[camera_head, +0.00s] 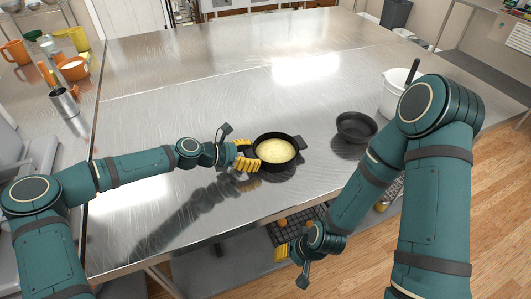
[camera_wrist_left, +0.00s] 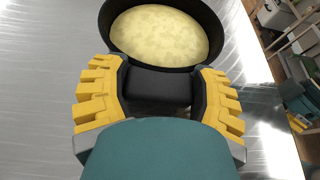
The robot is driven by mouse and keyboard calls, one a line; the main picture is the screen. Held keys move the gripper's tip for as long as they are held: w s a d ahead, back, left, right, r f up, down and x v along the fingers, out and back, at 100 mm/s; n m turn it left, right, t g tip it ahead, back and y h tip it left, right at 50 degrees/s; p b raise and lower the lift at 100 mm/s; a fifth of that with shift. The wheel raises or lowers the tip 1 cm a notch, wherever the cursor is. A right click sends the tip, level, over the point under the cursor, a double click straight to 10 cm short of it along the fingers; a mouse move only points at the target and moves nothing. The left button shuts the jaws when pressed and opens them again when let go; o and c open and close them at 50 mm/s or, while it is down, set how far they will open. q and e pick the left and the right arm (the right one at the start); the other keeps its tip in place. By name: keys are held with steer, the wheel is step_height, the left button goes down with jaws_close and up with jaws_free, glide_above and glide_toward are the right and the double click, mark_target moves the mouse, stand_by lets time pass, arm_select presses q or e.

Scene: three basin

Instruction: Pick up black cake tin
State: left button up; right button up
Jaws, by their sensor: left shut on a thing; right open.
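An empty round black cake tin (camera_head: 356,127) sits on the steel table, right of a black pan (camera_head: 297,156). The pan has a pale yellow filling and side handles. My left gripper (camera_head: 248,157) has its yellow fingers shut on the pan's left handle. In the left wrist view, the fingers of the left gripper (camera_wrist_left: 158,92) stand on both sides of the handle, and the pan (camera_wrist_left: 110,38) is just beyond. I cannot tell whether the pan touches the table. My right gripper (camera_head: 283,252) is open, low near the table's front edge and apart from the tin; its fingertips are partly hidden.
A white pot (camera_head: 392,96) stands right of the tin, partly hidden by my right arm. Orange and yellow cups and a metal cup (camera_head: 64,103) stand on the left counter. The back of the steel table (camera_head: 190,60) is clear. A rack (camera_head: 300,226) shows under the front edge.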

arm_select(q)
steer(key=shift+r, duration=0.15)
steer(key=shift+r+p, duration=0.75)
steer(key=shift+r, duration=4.1)
steer(key=o, duration=0.6)
steer(key=c, duration=0.6)
steer(key=shift+h, duration=0.3)
steer(key=shift+f+b, duration=2.2)
steer(key=shift+f, duration=1.2)
